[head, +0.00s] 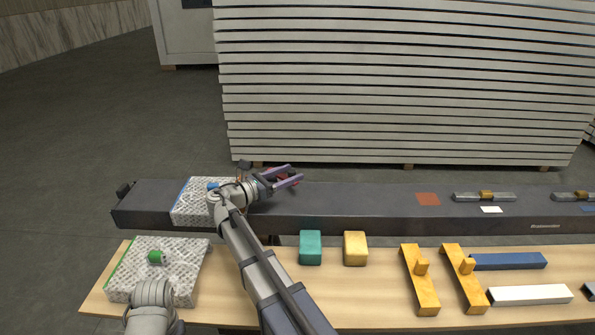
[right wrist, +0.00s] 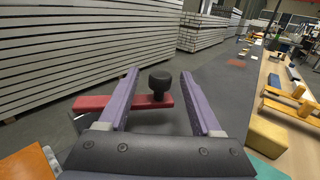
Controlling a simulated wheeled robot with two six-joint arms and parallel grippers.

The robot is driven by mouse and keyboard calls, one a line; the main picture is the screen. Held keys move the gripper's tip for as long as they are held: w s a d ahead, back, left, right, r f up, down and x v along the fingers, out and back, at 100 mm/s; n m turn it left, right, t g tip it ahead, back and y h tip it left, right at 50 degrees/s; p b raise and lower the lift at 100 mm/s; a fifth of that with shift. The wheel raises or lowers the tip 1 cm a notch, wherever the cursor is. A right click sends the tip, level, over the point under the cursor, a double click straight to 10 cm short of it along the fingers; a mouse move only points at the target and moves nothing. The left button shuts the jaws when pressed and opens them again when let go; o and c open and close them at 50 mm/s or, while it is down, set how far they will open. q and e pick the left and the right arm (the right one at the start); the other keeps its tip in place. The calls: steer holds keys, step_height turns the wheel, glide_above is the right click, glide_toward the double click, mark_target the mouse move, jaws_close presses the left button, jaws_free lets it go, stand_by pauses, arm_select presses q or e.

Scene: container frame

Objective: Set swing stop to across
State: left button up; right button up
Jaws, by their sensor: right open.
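The swing stop shows in the right wrist view as a flat red bar (right wrist: 112,104) with an upright black knob (right wrist: 159,84) near its right end. The bar lies crosswise in that view and passes behind the left finger. My right gripper (head: 296,178) is open above the dark beam (head: 350,205). In the right wrist view its two purple fingers (right wrist: 159,76) stand apart, with the knob showing in the gap between them. I cannot tell whether they touch it. In the head view the gripper mostly hides the stop. My left gripper is out of view.
A stack of pale panels (head: 400,80) stands behind the beam. A patterned block (head: 190,203) sits on the beam's left part. On the wooden table (head: 380,290) are another patterned block (head: 185,275), a teal block (head: 310,248), a yellow block (head: 355,248) and orange brackets (head: 418,285).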

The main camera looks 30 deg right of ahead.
steer(key=shift+s+a, duration=0.15)
steer(key=shift+a, duration=0.75)
steer(key=shift+s+a, duration=0.1)
steer(key=shift+a, duration=0.75)
